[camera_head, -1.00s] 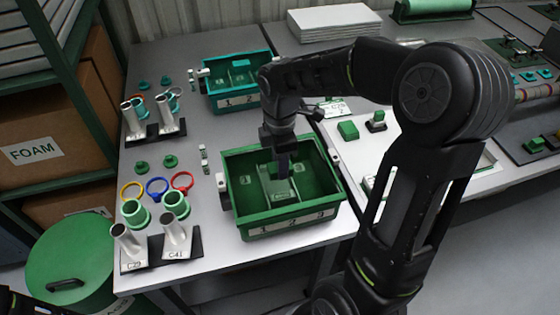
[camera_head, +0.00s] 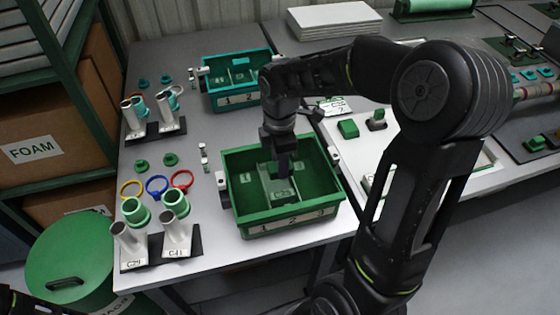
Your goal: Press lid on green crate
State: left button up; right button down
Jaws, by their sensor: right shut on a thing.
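The green crate (camera_head: 228,183) stands open on the near part of the bench, with numbered labels on its front wall. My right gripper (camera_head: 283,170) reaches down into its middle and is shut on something. What it holds is mostly hidden by the fingers and looks green, with a pale label just below. No lid lies across the crate's rim. I cannot tell any lid for this crate apart. My left gripper is not in view; only a dark bit of my own body shows at the lower left corner.
A teal crate (camera_head: 212,102) stands behind. Left of the green crate are pale tubes (camera_head: 177,235) on a dark stand and coloured rings (camera_head: 157,186). A green drum lid (camera_head: 70,262) is at lower left. A white stack (camera_head: 335,22) lies at the back.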

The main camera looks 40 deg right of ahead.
dwell(0.3)
jog(key=c, duration=0.5)
grip_release()
jog(key=shift+f, duration=0.1)
notch_tip(320, 180, up, 6)
jog(key=p, duration=0.4)
jog(key=shift+f+p, duration=0.2)
jog(key=shift+p, duration=0.1)
jog(key=shift+r+p, duration=1)
jog(key=shift+r, duration=0.25)
jog(key=shift+c, duration=0.5)
